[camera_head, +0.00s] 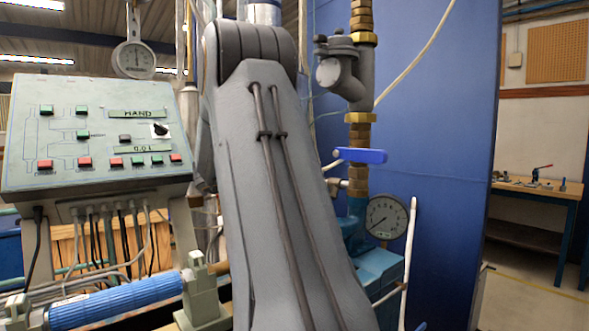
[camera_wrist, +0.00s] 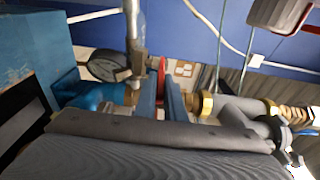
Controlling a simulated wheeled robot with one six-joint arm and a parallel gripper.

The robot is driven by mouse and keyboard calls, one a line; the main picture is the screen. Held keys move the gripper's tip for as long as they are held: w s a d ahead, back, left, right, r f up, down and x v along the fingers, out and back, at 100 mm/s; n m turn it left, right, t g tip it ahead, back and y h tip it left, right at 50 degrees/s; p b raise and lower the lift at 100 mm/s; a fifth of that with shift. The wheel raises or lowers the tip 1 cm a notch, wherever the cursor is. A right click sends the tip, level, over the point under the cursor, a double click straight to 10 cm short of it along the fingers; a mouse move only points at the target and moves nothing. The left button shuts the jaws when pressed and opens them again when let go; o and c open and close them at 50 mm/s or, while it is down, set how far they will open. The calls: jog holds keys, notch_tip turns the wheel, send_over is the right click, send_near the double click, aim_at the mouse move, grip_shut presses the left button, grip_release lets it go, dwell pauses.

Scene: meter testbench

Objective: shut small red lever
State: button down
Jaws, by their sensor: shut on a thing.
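The small red lever (camera_wrist: 162,72) shows in the wrist view as a narrow upright red piece at the pipe line. My gripper (camera_wrist: 160,92) has its two blue-grey fingers on either side of the red lever and is shut on it. The lower part of the lever is hidden between the fingers. In the head view my grey arm covers the middle of the picture and hides both the gripper and the red lever.
A blue-handled valve (camera_head: 360,155) and a pressure gauge (camera_head: 386,217) are right of my arm. A control panel (camera_head: 95,135) stands at left, above a blue cylinder (camera_head: 115,302). Brass fittings (camera_wrist: 206,104) are close to the fingers.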

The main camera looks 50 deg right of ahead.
jog(key=c, duration=2.1)
grip_release()
jog(key=shift+s+d, duration=0.1)
jog(key=shift+s, duration=0.1)
jog(key=shift+w, duration=0.15)
jog(key=shift+w+a, duration=0.15)
jog(key=shift+a, duration=0.35)
jog(key=b+v, duration=0.1)
jog(key=v, duration=0.6)
jog(key=shift+c, duration=0.5)
